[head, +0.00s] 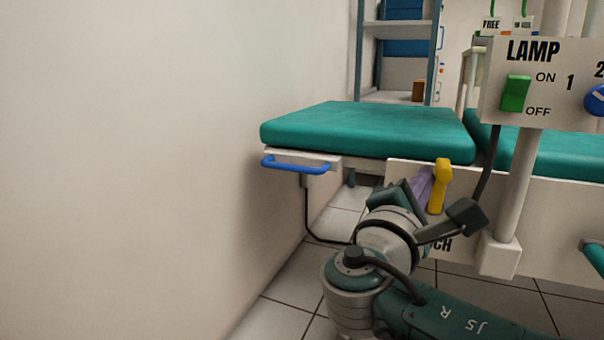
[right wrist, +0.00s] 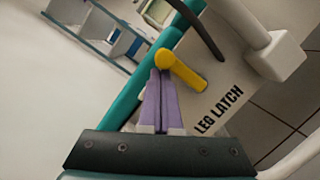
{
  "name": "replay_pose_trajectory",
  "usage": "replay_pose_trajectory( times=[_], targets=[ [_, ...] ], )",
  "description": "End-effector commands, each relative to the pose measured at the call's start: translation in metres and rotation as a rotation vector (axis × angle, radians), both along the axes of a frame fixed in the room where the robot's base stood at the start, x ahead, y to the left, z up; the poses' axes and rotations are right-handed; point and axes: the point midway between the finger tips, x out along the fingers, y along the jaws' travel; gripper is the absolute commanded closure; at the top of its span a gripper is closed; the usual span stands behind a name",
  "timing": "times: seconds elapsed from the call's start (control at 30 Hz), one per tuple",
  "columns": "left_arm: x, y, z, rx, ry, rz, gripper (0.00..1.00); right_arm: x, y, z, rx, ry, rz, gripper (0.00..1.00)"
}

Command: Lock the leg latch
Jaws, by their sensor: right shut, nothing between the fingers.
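The leg latch is a yellow lever (head: 439,185) on the white side panel under the teal padded bed. In the right wrist view the lever (right wrist: 183,70) has a rounded yellow end, and the "LEG LATCH" label (right wrist: 219,110) is beside it. In the head view my arm hides most of that label. My right gripper (head: 421,183) has purple fingers, shut with nothing between them. Its fingertips (right wrist: 160,76) are right at the lever's rounded end; I cannot tell whether they touch. My left gripper is not in view.
The teal leg pad (head: 365,130) has a blue handle (head: 300,164) at its left end. A white lamp box (head: 550,80) with a green switch stands on a post at the right. A shelf rack (head: 400,30) is behind. Tiled floor is open below, beside the wall.

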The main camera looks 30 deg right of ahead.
Motion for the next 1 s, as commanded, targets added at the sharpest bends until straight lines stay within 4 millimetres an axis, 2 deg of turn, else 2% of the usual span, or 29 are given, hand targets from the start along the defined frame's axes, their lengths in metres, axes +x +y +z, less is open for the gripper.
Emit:
replay_pose_trajectory(
  times=[0.13,0.23,0.5,0.7,1.0],
  targets=[
    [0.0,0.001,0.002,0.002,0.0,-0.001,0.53,-0.001,0.002,0.0,0.001,0.002,0.0,1.0],
    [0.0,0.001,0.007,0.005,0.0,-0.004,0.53,-0.006,0.011,-0.001,0.002,0.004,0.002,1.0],
    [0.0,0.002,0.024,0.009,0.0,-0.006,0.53,-0.03,0.056,-0.006,0.003,0.004,0.002,1.0],
    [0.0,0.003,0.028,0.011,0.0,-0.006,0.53,-0.043,0.08,-0.011,0.002,0.002,0.001,1.0],
    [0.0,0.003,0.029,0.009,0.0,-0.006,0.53,-0.047,0.087,-0.013,-0.001,0.0,0.001,1.0]
  ],
)
